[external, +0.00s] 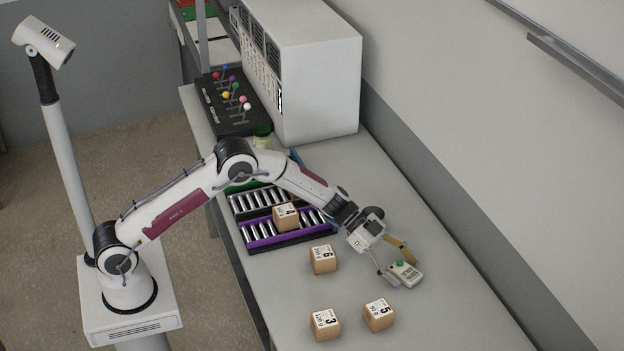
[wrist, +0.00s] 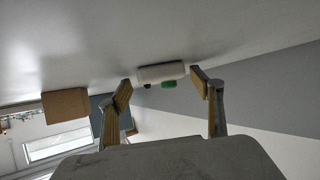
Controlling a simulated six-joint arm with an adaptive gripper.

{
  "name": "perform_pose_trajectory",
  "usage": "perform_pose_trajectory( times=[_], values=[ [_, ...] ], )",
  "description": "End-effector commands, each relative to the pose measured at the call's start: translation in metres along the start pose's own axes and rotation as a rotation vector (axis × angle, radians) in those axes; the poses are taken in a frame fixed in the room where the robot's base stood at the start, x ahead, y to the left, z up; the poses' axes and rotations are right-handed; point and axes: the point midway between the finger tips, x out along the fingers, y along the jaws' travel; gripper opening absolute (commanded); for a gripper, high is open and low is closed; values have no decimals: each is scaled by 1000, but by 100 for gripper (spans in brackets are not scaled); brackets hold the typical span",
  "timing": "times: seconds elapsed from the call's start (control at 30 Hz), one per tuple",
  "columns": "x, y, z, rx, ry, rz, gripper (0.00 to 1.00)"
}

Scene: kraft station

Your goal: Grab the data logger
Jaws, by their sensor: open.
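The data logger (external: 405,272) is a small pale box with a green button and a dark panel with markings. It lies on the table at the right of the external view. My gripper (external: 398,265) is open, with one finger at each side of the data logger. In the wrist view my gripper (wrist: 160,86) has its tips close to the logger's ends; I cannot tell whether they touch it.
Cardboard cubes stand on the table: one marked 6 (external: 323,259), one marked 3 (external: 325,324) and one marked 5 (external: 379,314). A cube marked 4 (external: 286,217) sits on the purple roller rack (external: 262,241). A large white cabinet (external: 318,85) stands at the back. The wall is close on the right.

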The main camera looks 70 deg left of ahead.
Motion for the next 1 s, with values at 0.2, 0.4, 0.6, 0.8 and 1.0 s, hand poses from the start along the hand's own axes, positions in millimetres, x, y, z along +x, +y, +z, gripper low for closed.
perform_pose_trajectory(
  times=[0.2, 0.4, 0.6, 0.8, 1.0],
  values=[
    [0, 0, 0, 0, 0, 0, 65],
    [0, 0, 0, 0, 0, 0, 65],
    [0, 0, 0, 0, 0, 0, 21],
    [0, 0, 0, 0, 0, 0, 17],
    [-1, 0, -1, 0, 0, 0, 17]
  ],
)
